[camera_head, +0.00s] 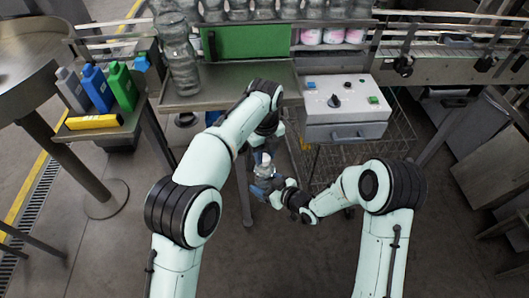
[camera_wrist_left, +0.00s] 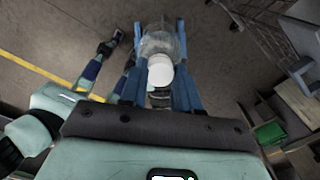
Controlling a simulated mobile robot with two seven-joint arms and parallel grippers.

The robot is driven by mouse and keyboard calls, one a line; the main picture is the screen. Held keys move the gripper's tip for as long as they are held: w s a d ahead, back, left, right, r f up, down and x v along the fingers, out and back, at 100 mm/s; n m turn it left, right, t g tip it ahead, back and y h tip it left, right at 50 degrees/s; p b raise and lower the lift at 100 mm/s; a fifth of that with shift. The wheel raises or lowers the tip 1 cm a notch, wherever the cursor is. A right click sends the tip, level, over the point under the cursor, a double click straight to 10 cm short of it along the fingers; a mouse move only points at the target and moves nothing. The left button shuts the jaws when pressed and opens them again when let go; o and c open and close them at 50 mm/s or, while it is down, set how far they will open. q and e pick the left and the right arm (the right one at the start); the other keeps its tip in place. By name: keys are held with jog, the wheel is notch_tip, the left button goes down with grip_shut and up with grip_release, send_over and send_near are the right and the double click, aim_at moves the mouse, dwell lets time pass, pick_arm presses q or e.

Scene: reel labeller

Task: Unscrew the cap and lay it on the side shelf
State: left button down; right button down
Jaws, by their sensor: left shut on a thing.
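A clear bottle (camera_wrist_left: 158,42) with a white cap (camera_wrist_left: 160,70) shows in the left wrist view, the cap end towards the camera. The cap sits at the end of the bottle. My left gripper (camera_wrist_left: 159,38) has its blue fingers on both sides of the bottle and is shut on it. In the head view the small clear bottle (camera_head: 265,170) is in front of the workbench, above the floor. My right gripper (camera_head: 268,188) is close to the bottle's lower part. Its finger gap and any contact cannot be made out. The fingers overlap at this spot.
A small side shelf (camera_head: 92,133) at left holds grey, blue and green jugs and a yellow item. A steel bench (camera_head: 215,98) with a large clear bottle (camera_head: 180,65) stands ahead. A control box (camera_head: 345,108) and a wire cart (camera_head: 390,145) are at right.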

pick_arm(q)
jog(key=n, duration=0.6)
jog(key=shift+d+r+n, duration=0.1)
jog(key=shift+d+n, duration=0.25)
jog(key=shift+n, duration=0.05)
jog(key=n, duration=0.6)
jog(key=shift+a+n, duration=0.15)
jog(key=shift+n, duration=0.15)
jog(key=n, duration=0.6)
jog(key=shift+a+n, duration=0.15)
jog(key=shift+n, duration=0.25)
jog(key=n, duration=0.4)
jog(key=shift+a+r, duration=0.1)
jog(key=n, duration=0.7)
jog(key=shift+a, duration=0.1)
jog(key=n, duration=0.7)
jog(key=shift+s, duration=0.15)
jog(key=n, duration=0.4)
jog(key=shift+n, duration=0.3)
jog(key=n, duration=0.6)
jog(key=shift+s+d, duration=0.2)
jog(key=shift+r, duration=0.1)
